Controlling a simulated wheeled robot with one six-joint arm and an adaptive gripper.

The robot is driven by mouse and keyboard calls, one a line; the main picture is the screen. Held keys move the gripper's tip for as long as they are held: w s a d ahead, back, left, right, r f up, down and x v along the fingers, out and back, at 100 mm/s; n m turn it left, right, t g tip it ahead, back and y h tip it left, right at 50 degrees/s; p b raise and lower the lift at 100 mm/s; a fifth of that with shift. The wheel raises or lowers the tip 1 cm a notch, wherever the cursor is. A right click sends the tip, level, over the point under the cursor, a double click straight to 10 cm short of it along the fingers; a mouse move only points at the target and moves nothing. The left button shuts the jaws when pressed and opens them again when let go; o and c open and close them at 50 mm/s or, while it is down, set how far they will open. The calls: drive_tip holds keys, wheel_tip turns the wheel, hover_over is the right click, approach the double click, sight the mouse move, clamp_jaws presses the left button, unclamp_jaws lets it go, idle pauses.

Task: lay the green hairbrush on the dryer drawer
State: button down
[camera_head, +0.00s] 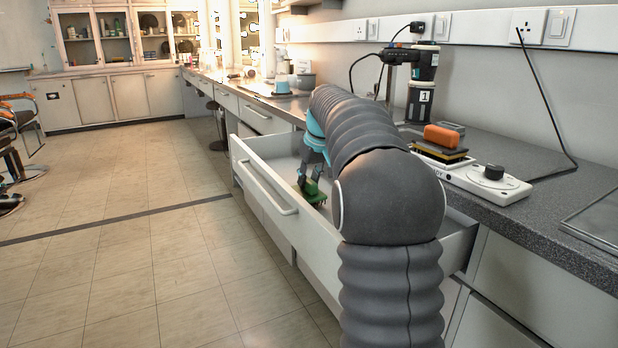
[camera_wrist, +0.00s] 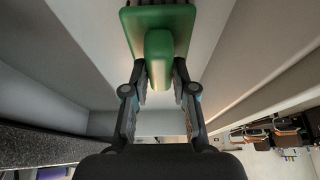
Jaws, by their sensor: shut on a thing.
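The green hairbrush (camera_head: 313,193) is in my gripper (camera_head: 308,176), inside the outline of the open white drawer (camera_head: 262,192) in the head view. Its dark bristles face down. In the wrist view the brush's green handle (camera_wrist: 158,60) runs between the two fingers of my gripper (camera_wrist: 160,85), which are shut on it. The wide brush head lies beyond the fingertips. The pale drawer floor (camera_wrist: 85,25) shows past the brush. I cannot tell whether the bristles touch the floor. My arm hides much of the drawer's right part.
The grey speckled counter (camera_head: 520,205) runs above the drawer. Tiled floor (camera_head: 130,260) is free at left; chairs stand far left.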

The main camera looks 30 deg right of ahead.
drive_tip(key=shift+f+b, duration=0.35)
drive_tip(key=shift+f, duration=0.2)
drive_tip(key=shift+c, duration=2.3)
unclamp_jaws()
wheel_tip(320, 180, up, 7)
drive_tip(key=p, duration=0.7)
